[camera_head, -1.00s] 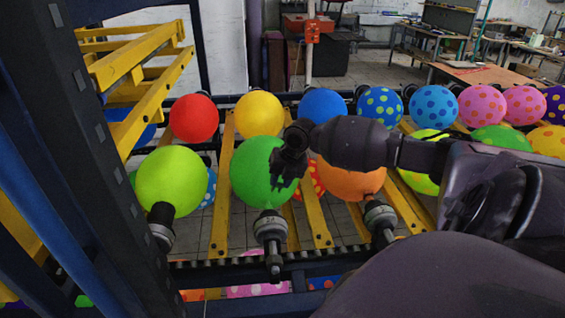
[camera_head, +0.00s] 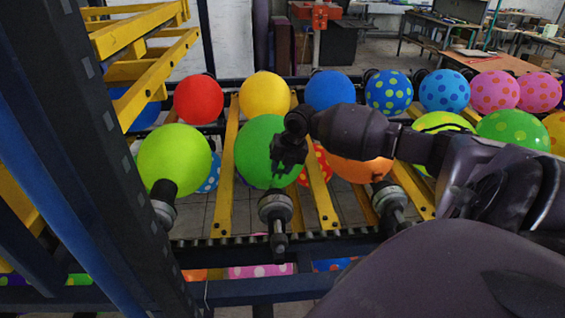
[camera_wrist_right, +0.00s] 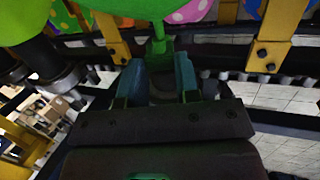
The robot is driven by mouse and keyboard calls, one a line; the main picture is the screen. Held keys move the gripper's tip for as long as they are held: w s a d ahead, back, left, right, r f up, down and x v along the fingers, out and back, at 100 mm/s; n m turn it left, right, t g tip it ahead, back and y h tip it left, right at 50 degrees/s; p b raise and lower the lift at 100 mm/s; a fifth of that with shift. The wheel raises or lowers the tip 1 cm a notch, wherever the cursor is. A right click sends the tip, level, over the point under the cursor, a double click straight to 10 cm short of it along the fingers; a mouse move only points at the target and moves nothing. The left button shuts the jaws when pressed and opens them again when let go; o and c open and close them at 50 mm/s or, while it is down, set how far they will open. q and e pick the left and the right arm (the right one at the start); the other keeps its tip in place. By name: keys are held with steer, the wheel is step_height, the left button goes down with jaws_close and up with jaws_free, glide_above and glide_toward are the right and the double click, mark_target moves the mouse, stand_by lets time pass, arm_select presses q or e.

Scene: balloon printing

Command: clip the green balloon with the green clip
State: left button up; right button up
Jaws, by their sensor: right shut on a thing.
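The green balloon (camera_head: 256,152) is in the front row of the rack in the head view, mounted on a dark nozzle (camera_head: 276,208). My right gripper (camera_head: 288,160) is in front of its right side and hides part of it. In the right wrist view my right gripper (camera_wrist_right: 158,78) is shut on a small green piece, which looks like the green clip (camera_wrist_right: 158,46). The clip is just below the green balloon (camera_wrist_right: 170,6) in that picture; whether they touch is unclear. The clip cannot be made out in the head view. My left gripper is not in view.
A lime balloon (camera_head: 174,160) is to the left and an orange balloon (camera_head: 352,172) to the right, partly behind my right arm. Red (camera_head: 198,100), yellow (camera_head: 265,96) and blue balloons stand behind. A dark rack rail (camera_head: 330,246) runs below the nozzles.

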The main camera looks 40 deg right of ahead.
mark_target(277, 172)
steer(key=shift+b+x, duration=0.8)
steer(key=shift+x, duration=0.1)
steer(key=shift+r, duration=0.25)
steer(key=shift+p, duration=0.4)
steer(key=shift+w+f, duration=0.1)
steer(key=shift+f, duration=0.2)
steer(key=shift+b+x, duration=0.6)
steer(key=shift+x, duration=0.35)
steer(key=shift+f, duration=0.3)
stand_by(0.6)
